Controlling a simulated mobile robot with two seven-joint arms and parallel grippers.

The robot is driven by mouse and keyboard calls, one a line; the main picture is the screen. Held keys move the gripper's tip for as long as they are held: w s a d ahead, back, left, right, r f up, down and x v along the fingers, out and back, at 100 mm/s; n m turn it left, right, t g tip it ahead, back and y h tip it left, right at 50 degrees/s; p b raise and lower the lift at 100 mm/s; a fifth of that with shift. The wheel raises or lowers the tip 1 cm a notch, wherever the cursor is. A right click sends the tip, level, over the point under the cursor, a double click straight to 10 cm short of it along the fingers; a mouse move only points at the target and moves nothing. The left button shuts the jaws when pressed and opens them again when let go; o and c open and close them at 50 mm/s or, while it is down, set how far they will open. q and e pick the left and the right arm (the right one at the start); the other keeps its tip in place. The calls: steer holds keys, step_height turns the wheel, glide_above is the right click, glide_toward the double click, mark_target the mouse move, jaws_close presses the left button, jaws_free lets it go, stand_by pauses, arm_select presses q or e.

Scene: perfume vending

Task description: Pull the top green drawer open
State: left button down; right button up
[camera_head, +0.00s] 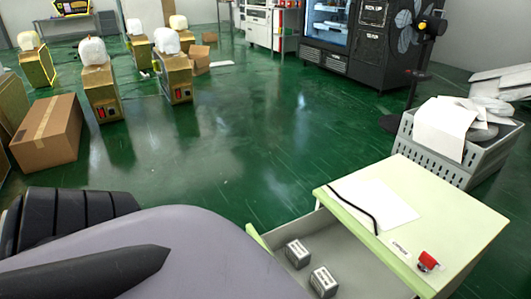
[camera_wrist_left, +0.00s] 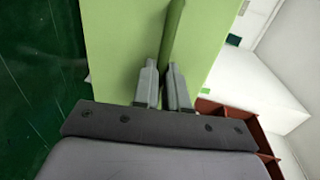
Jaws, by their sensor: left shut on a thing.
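The pale green cabinet (camera_head: 462,222) stands at the lower right of the head view. Its top drawer (camera_head: 340,250) is pulled partly out toward the left, with its grey inside showing. Two small grey-and-white boxes (camera_head: 298,253) (camera_head: 323,282) lie in it. In the left wrist view, my left gripper (camera_wrist_left: 163,70) is shut on a green edge of the drawer (camera_wrist_left: 172,35), which stands between its two fingers. My left arm covers the lower left of the head view and hides the gripper there. My right gripper is in neither view.
A white sheet (camera_head: 372,203), a black cord and a small red item (camera_head: 429,261) lie on the cabinet top. A grey crate of papers (camera_head: 435,160) stands behind it. A cardboard box (camera_head: 47,132) is at the left. The green floor between is clear.

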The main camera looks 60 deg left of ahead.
arm_select(q)
steer(key=c, duration=1.2)
jaws_free()
steer(key=shift+o, duration=0.2)
steer(key=p+v, duration=0.1)
steer(key=v, duration=0.6)
steer(key=shift+p, duration=0.3)
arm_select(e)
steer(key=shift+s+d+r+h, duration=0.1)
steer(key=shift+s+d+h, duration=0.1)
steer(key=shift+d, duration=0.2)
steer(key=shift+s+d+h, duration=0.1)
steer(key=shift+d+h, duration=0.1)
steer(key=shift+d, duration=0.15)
arm_select(q)
steer(key=shift+s, duration=0.1)
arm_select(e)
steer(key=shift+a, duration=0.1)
